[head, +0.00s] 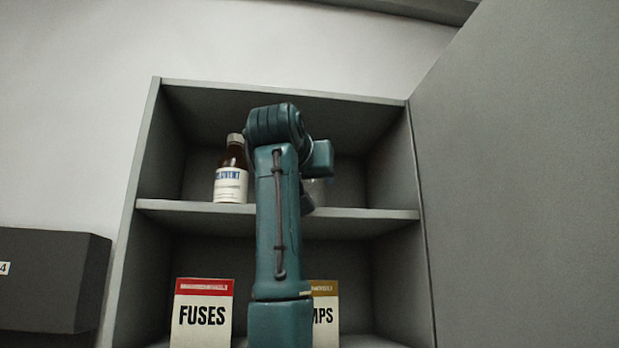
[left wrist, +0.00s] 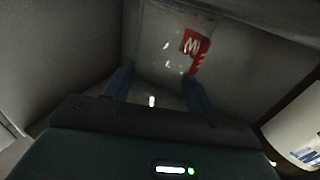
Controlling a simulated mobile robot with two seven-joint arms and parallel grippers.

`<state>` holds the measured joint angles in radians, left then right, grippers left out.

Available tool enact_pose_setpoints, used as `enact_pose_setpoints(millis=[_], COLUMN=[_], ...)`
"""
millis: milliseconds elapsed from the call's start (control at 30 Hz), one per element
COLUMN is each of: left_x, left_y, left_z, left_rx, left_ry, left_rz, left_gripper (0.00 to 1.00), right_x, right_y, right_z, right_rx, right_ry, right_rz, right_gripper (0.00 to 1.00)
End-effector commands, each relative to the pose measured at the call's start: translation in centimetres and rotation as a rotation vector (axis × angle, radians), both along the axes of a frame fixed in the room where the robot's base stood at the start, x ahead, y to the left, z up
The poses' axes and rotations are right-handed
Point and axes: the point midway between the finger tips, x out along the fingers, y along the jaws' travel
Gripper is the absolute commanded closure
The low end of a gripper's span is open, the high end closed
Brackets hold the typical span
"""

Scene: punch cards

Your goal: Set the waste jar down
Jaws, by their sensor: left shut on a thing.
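The waste jar (left wrist: 194,44) is clear, with a red label bearing a white letter, in the left wrist view. My left gripper (left wrist: 158,88) is shut on it, one finger on each side. In the head view, my teal left arm reaches up in front of the cabinet and hides most of the gripper and jar. A pale glassy patch (head: 321,190) shows right of the arm, just above the middle shelf (head: 365,213). I cannot tell whether the jar's base touches the shelf.
A brown bottle (head: 231,175) with a white label stands on the shelf left of my arm. Below are a FUSES box (head: 203,318) and a partly hidden box (head: 324,318). A grey panel (head: 520,180) bounds the right. The shelf's right end looks clear.

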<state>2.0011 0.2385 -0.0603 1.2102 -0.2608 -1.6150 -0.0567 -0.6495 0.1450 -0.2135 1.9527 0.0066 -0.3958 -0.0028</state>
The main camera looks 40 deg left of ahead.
Motion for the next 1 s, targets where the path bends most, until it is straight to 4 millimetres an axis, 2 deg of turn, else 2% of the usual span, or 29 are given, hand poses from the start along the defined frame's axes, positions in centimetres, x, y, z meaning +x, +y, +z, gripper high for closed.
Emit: enact_pose_setpoints(millis=[33,67,300,633,800,1000], left_x=[0.0,0.0,0.0,0.0,-2.5,-6.4], left_y=[0.0,0.0,0.0,0.0,-1.3,-3.5], left_z=[-0.3,-0.2,-0.2,0.4,-0.2,-0.2], left_rx=[0.0,0.0,0.0,0.0,0.002,0.002], left_ry=[-0.001,0.0,0.0,0.0,-0.004,-0.006], left_rz=[0.0,0.0,0.0,0.0,0.0,-0.001], left_gripper=[0.76,0.44,0.24,0.24,0.24,0.24], right_x=[0.0,0.0,0.0,0.0,0.1,0.5], right_y=[0.0,0.0,0.0,0.0,0.0,0.4], right_z=[-0.3,-0.2,-0.2,0.3,-1.2,-1.3], right_rx=[0.001,0.001,0.001,0.0,0.005,0.026], right_ry=[0.0,0.0,0.0,0.0,-0.004,-0.031], right_rz=[-0.001,-0.001,-0.001,-0.001,-0.005,-0.012], right_gripper=[0.64,0.64,0.64,0.64,0.64,0.64])
